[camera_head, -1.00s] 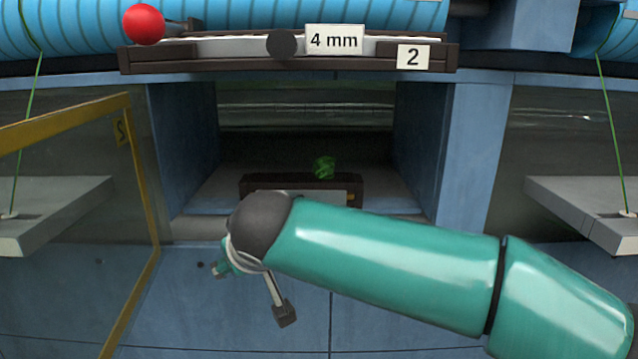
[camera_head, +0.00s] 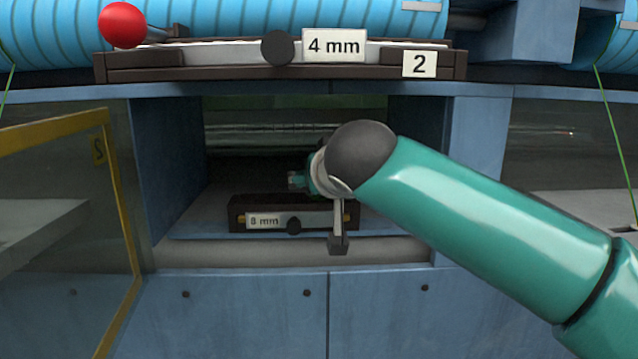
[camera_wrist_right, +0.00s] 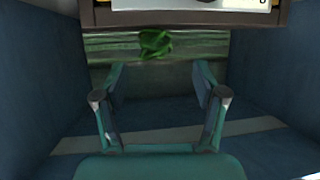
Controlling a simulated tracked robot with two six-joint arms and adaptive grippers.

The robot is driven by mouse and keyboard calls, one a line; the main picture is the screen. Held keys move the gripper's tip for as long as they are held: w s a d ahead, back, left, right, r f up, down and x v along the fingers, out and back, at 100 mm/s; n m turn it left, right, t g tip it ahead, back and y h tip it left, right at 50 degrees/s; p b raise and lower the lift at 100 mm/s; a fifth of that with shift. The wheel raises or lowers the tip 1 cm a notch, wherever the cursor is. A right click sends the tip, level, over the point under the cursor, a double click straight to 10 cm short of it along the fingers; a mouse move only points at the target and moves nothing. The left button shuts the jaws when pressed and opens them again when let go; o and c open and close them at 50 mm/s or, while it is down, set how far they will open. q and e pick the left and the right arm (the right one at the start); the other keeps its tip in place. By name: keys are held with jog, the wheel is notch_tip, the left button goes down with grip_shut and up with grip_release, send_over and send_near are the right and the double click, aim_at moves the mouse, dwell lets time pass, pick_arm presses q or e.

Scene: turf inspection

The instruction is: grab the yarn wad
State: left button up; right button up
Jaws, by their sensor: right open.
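The yarn wad is a small tangled green clump (camera_wrist_right: 155,43), seen in the right wrist view at the upper middle, against the edge of a dark-framed block (camera_wrist_right: 185,17). In the head view it is hidden, apparently behind my right wrist. My right gripper (camera_wrist_right: 160,68) is open and empty, its two fingers spread to either side with the wad just beyond the gap between the tips. In the head view my right gripper (camera_head: 297,180) is small and partly covered by the wrist, over the block labelled 8 mm (camera_head: 293,220) inside the recess. My left gripper is not in view.
Blue walls (camera_head: 168,160) close the recess on both sides. Above its opening is a dark shelf with a 4 mm label (camera_head: 333,45) and a red ball (camera_head: 122,25). A yellow-framed clear door (camera_head: 118,190) stands open at left. A grey roller (camera_head: 290,252) runs along the sill.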

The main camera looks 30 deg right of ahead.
jog(key=p+x, duration=0.1)
jog(key=x, duration=0.1)
jog(key=p+x, duration=0.1)
jog(key=x, duration=0.2)
jog(key=shift+d+r, duration=0.2)
jog(key=shift+d, duration=0.2)
jog(key=shift+w+d+f, duration=0.1)
jog(key=shift+w+f, duration=0.1)
jog(key=shift+w, duration=0.15)
jog(key=c, duration=0.8)
